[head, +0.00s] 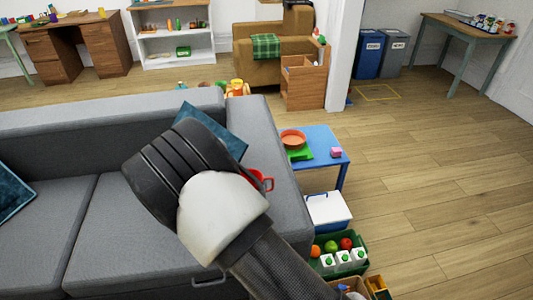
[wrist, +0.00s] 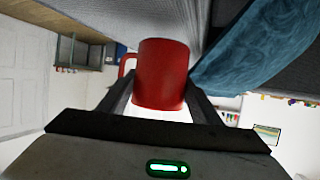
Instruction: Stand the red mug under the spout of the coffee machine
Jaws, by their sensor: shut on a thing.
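The red mug (wrist: 162,74) is between the two fingers of my gripper (wrist: 158,98) in the wrist view, with its handle on the left of the picture. My gripper is shut on it. In the head view, a red part of the mug with its handle (head: 266,182) shows just past my arm, in front of the sofa's right end; my arm hides the rest. The mug is held in the air over the sofa area. The coffee machine cannot be made out in either view.
A grey sofa (head: 125,235) with teal cushions lies below my arm. To its right are a blue table (head: 325,139) with an orange bowl (head: 293,138), a white box (head: 327,210) and a green crate (head: 357,240). The wooden floor (head: 450,190) further right is clear.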

